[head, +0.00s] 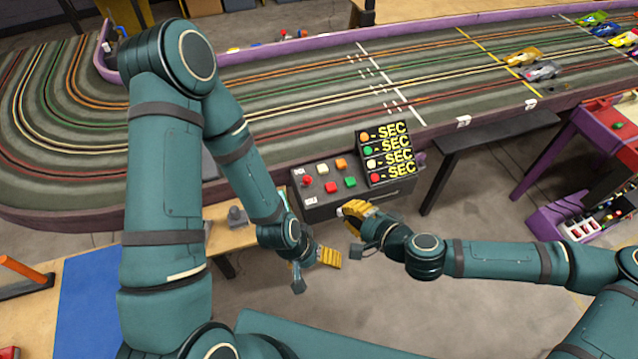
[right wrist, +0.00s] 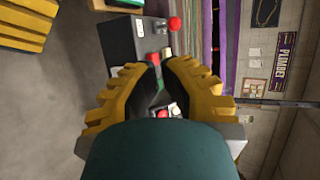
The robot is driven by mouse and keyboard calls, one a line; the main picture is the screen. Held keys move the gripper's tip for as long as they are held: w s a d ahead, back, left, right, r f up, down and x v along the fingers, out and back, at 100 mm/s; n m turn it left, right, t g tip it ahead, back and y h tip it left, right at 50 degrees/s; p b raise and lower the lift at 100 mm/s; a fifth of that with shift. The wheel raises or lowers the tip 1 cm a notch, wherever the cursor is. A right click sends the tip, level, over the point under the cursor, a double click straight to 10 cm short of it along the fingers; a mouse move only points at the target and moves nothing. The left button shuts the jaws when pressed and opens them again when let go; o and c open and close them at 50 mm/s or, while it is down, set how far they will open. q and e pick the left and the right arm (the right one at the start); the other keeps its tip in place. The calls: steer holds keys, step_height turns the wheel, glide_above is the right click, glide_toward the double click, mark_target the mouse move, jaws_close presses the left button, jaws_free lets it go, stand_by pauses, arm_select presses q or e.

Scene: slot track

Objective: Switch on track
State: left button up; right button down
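A dark control box (head: 318,211) stands against the front side of the slot track (head: 270,100). On its top are a red knob (head: 307,181), a white button (head: 322,168), an orange button (head: 341,164), a red button (head: 331,187) and a green button (head: 350,182). My right gripper (head: 346,210) is by the box's front edge, below the green button. In the right wrist view its yellow fingers (right wrist: 162,68) point at the box (right wrist: 122,42), tips close together with a narrow gap, holding nothing visible. My left gripper (head: 334,257) is lower, in front of the box; its finger opening is unclear.
A sign with "SEC" lines (head: 385,155) stands at the box's right. Toy cars, including a gold one (head: 523,57), sit on the track. A dark bench (head: 490,132) and a purple stand (head: 560,215) are at right. Floor in front is clear.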

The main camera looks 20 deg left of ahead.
mark_target(306, 182)
steer(key=shift+w+d+r+t, duration=0.1)
steer(key=shift+w+r+t, duration=0.35)
steer(key=shift+r, duration=0.15)
steer(key=b+x, duration=0.2)
steer(key=x, duration=1.2)
steer(key=shift+s+f, duration=0.15)
